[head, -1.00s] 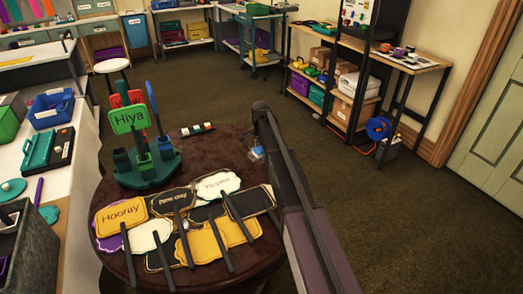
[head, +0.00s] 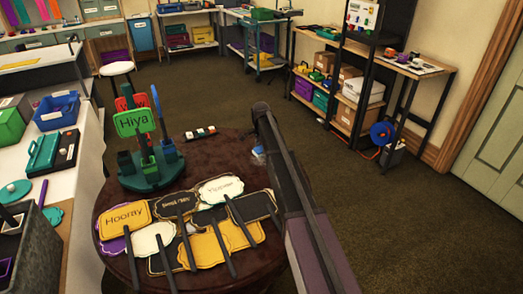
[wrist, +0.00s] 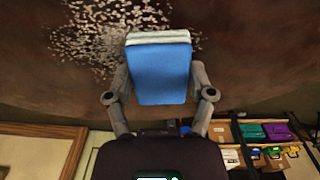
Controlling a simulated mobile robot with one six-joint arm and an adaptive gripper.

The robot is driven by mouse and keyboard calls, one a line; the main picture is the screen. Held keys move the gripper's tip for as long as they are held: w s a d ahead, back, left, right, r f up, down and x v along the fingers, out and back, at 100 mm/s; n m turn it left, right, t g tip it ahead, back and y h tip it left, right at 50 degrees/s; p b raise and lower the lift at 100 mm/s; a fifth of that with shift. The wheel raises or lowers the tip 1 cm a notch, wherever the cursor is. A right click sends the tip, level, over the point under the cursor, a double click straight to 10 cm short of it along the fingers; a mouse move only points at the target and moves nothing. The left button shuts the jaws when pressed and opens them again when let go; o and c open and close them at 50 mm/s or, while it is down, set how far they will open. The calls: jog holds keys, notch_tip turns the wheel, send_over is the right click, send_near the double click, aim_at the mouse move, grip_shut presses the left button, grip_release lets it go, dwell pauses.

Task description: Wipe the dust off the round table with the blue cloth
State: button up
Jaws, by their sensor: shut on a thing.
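The round table (head: 190,200) is dark brown and crowded with props. In the wrist view its top (wrist: 250,50) fills the upper part, with a patch of pale dust specks (wrist: 85,42) at the upper left, reaching behind the cloth. My gripper (wrist: 160,90) is shut on the folded blue cloth (wrist: 160,72), which has a white far edge. The cloth also shows as a small blue and white bit (head: 258,154) by the table's right side in the head view, where my arm hides most of the gripper. I cannot tell whether the cloth touches the table.
Several sign props, such as the Hooray sign (head: 125,217), cover the table's front. A green stand (head: 150,173) with the Hiya sign and a small dark block with white tops (head: 201,133) stand further back. A white counter (head: 85,150) is at left; open floor lies right.

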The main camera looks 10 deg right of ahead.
aim_at(262, 159)
jog(key=shift+w, duration=0.1)
jog(key=shift+w+a+f, duration=0.1)
jog(key=shift+w+a, duration=0.15)
jog(key=shift+w, duration=0.5)
jog(key=shift+w+a, duration=0.25)
jog(key=shift+w, duration=0.5)
jog(key=shift+a, duration=0.15)
jog(key=shift+s+a, duration=0.2)
jog(key=shift+a, duration=0.4)
jog(key=shift+s, duration=0.15)
jog(key=shift+s+d, duration=0.3)
jog(key=shift+s, duration=0.5)
jog(key=shift+s+d, duration=0.3)
jog(key=shift+s, duration=0.5)
jog(key=shift+s, duration=0.15)
jog(key=shift+s+d, duration=0.25)
jog(key=shift+s, duration=0.5)
jog(key=shift+s+d, duration=0.25)
jog(key=shift+s, duration=0.45)
